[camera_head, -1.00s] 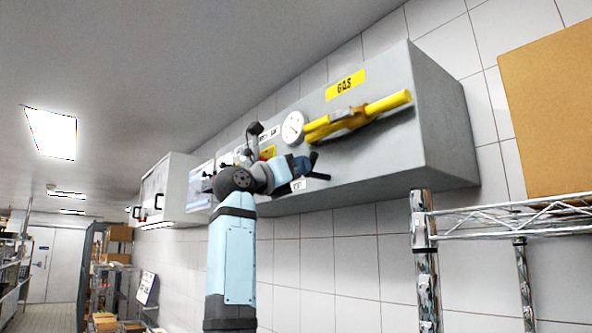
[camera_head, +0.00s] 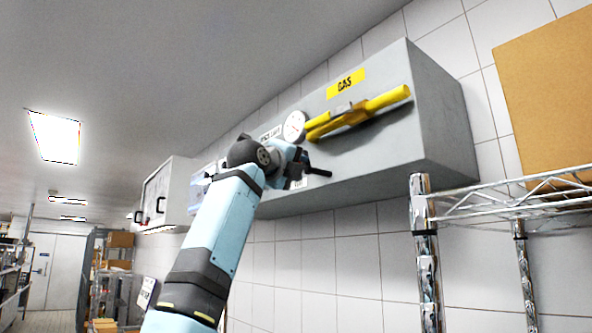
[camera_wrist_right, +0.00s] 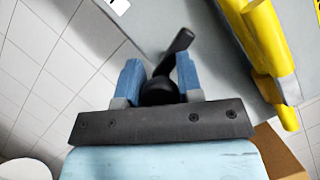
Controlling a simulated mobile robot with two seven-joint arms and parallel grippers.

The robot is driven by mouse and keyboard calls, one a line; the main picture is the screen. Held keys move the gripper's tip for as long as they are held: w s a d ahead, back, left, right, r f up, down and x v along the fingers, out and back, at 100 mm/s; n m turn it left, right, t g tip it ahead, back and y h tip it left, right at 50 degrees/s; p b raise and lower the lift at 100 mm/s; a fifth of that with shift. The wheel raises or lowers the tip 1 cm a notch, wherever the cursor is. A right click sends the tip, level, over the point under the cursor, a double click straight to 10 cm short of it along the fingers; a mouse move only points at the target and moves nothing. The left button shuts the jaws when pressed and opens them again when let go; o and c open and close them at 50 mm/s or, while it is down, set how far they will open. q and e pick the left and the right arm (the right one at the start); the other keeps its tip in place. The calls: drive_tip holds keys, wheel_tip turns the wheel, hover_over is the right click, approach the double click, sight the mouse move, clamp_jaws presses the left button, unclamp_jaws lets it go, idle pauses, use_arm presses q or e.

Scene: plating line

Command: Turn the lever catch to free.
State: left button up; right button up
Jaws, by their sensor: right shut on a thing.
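The lever catch is a black lever on a round black hub, low on the front of the grey gas box (camera_head: 445,125). Its bar (camera_head: 319,173) sticks out to the right past my right gripper (camera_head: 298,165) in the head view. In the right wrist view, the blue fingers of my right gripper (camera_wrist_right: 159,82) stand on either side of the black hub and are shut on it. The lever's bar (camera_wrist_right: 180,42) slants up and right beyond the fingers. Part of the hub is hidden behind the fingers. My left gripper is not in view.
A yellow handle (camera_head: 375,106) crosses the box front just above the catch, with a round gauge (camera_head: 294,126) and a yellow GAS label (camera_head: 346,84). A wire rack (camera_head: 425,255) and a cardboard box (camera_head: 550,100) stand at right. A white cabinet (camera_head: 178,185) hangs further left.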

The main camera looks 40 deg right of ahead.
drive_tip(key=n, duration=0.2)
drive_tip(key=n+y+b, duration=0.1)
drive_tip(key=shift+f+n+t+y, duration=0.15)
drive_tip(key=shift+n+t+y, duration=0.15)
drive_tip(key=shift+n, duration=0.1)
drive_tip(key=shift+n+y, duration=0.4)
drive_tip(key=shift+n, duration=1)
drive_tip(key=o, duration=0.9)
drive_tip(key=shift+d, duration=0.15)
